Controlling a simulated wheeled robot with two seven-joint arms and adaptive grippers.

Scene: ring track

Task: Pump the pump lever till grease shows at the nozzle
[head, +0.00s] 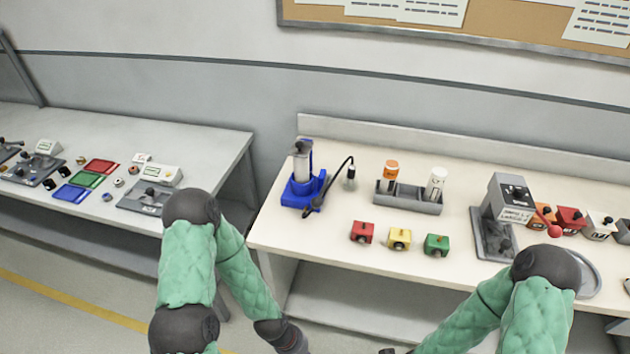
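A grease pump (303,187) stands at the left end of the right-hand bench, with a blue base and an upright grey cylinder. A thin black hose (334,182) arches up from a dark handle-like part (312,207) at the base. It ends in a small grey nozzle-like piece (349,180) pointing down. I cannot tell for sure which dark part is the pump lever. No grease can be made out at the nozzle at this size. My arms come in below the bench front and both run out at the bottom edge. Neither gripper's fingers show.
A grey rack (408,197) holds an orange-capped bottle (390,171) and a white bottle (435,184). Red (362,232), yellow (398,239) and green (437,245) blocks sit in front. A grey machine (507,200) stands right. The bench front-left is clear.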

